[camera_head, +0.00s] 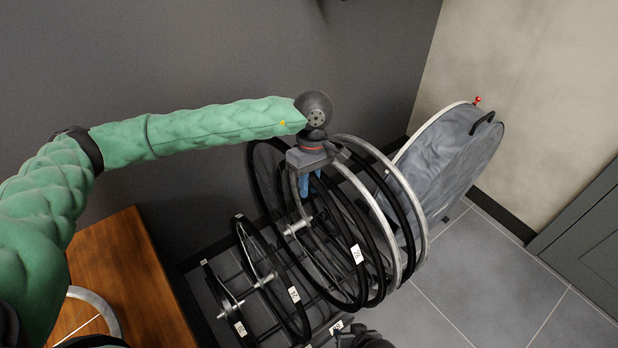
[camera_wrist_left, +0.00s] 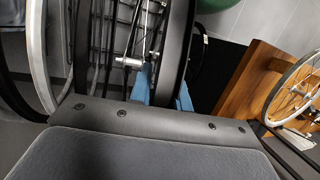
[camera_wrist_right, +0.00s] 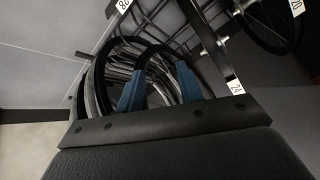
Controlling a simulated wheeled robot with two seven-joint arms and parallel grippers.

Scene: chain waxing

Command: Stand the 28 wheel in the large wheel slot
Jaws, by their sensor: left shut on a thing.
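The 28 wheel (camera_head: 345,275), a large black-tyred wheel with a white tag (camera_head: 357,254), stands roughly upright among the wheels. My left gripper (camera_head: 308,184) is at its upper edge. In the left wrist view the blue fingers of my left gripper (camera_wrist_left: 162,88) straddle a black tyre (camera_wrist_left: 177,45) and are shut on it. My right gripper is only partly visible at the bottom edge of the head view; in the right wrist view its fingers (camera_wrist_right: 158,80) are apart with nothing clearly gripped. The large wheel slot is hidden by wheels, so I cannot tell how the wheel's bottom sits.
Smaller tagged wheels (camera_head: 300,325) stand at the lower left on a dark rack. Silver-rimmed wheels (camera_head: 408,210) crowd the right side. A grey round bag (camera_head: 450,160) leans at the wall. A wooden table (camera_head: 140,270) is at left. Floor at lower right is clear.

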